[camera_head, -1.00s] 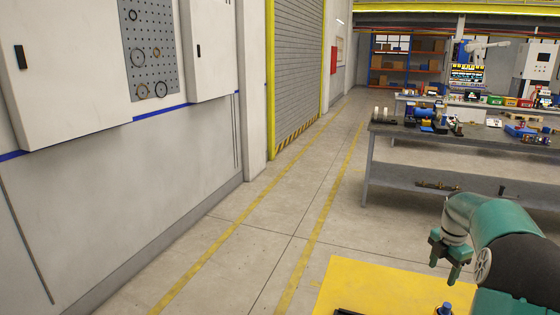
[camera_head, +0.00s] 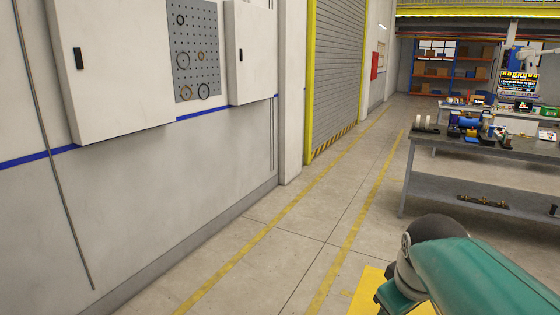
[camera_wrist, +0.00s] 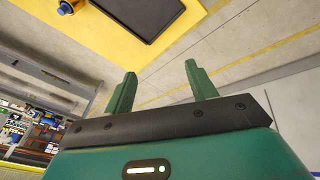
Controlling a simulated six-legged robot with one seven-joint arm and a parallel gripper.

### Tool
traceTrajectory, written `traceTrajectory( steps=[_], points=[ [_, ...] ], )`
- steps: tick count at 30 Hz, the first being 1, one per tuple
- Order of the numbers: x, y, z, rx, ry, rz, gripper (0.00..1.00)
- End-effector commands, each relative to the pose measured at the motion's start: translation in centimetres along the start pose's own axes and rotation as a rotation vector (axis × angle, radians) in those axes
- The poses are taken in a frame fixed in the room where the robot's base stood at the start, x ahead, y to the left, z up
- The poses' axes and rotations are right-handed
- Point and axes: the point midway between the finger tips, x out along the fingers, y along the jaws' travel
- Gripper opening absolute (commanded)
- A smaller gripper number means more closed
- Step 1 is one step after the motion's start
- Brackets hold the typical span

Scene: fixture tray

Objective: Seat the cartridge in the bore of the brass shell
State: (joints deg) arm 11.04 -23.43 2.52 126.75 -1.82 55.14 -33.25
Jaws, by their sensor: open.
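In the wrist view, my gripper (camera_wrist: 160,70) has its two green fingers spread apart with nothing between them. Beyond them is a yellow surface (camera_wrist: 105,55). On it lie a flat dark tray-like thing (camera_wrist: 150,14) and a small blue thing with an orange-brass part (camera_wrist: 68,7), cut off by the picture's top edge. I cannot tell whether this is the cartridge or the brass shell. Neither is clearly seen elsewhere. In the head view my gripper (camera_head: 392,300) is low, over the edge of the yellow surface (camera_head: 366,290), its fingertips mostly hidden.
A grey workbench (camera_head: 478,150) with several small items stands to the right, with a lower shelf (camera_head: 470,199). A white wall with cabinets (camera_head: 120,70) runs along the left. The concrete floor (camera_head: 290,240) between them is clear.

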Motion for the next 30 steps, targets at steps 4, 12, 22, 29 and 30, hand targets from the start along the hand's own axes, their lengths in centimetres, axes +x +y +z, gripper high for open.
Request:
traceTrajectory(
  steps=[4, 12, 22, 29, 30],
  points=[
    [-1.1, -4.5, 2.3, 0.191, 0.071, -0.013, 0.56],
    [-1.1, -8.9, 5.4, 0.442, 0.143, -0.061, 0.56],
    [-1.0, -9.2, 5.7, 0.47, 0.146, -0.067, 0.56],
    [-1.0, -9.2, 5.6, 0.469, 0.146, -0.067, 0.56],
    [-1.0, -9.2, 5.6, 0.469, 0.146, -0.067, 0.56]
  ],
)
